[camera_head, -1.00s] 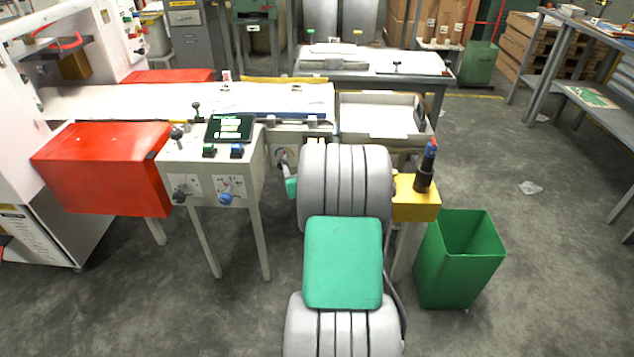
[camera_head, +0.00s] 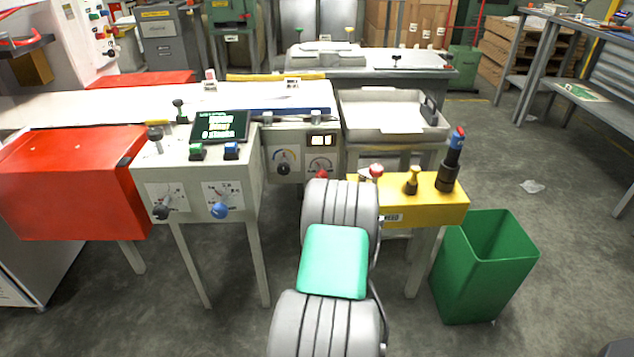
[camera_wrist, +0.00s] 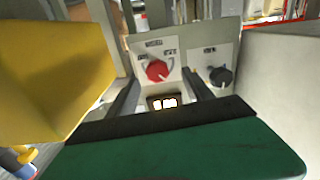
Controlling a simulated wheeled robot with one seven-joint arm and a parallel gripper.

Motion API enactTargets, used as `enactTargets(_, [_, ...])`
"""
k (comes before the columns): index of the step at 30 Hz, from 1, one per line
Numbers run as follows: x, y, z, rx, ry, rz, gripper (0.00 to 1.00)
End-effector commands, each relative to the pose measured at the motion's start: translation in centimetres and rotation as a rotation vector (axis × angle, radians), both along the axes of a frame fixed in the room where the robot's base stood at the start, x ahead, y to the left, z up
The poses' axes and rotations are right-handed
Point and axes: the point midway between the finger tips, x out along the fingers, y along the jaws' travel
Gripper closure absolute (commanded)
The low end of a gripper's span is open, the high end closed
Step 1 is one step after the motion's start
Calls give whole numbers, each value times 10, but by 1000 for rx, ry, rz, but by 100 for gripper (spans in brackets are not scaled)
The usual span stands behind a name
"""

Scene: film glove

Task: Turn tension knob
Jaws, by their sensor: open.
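In the wrist view, a red knob (camera_wrist: 156,70) sits on a pale panel with small printed marks around it, too blurred to read surely. A black knob (camera_wrist: 221,77) is on the panel to its right. My gripper (camera_wrist: 161,80) is open and empty, its two dark fingers pointing at the panel, with the red knob showing between their tips, apart from them as far as I can tell. In the head view, a red knob (camera_head: 322,174) shows just above my arm, and a black knob with a coloured arc (camera_head: 283,168) is left of it. My arm hides the gripper there.
A yellow box (camera_head: 400,206) stands right of my arm, with a green bin (camera_head: 487,265) beyond it. A control box (camera_head: 192,200) with a black and a blue knob and a screen stands at left, beside a red cover (camera_head: 70,185).

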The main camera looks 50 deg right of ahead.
Motion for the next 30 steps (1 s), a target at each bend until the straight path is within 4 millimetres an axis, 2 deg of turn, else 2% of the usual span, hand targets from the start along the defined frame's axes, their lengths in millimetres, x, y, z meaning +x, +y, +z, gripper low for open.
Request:
enactTargets(10, [36, -50, 1, -2, -2, -8, 41])
enactTargets(20, [44, -56, 3, 0, -2, -7, 41])
enactTargets(30, [45, -55, 3, 0, -2, -5, 67])
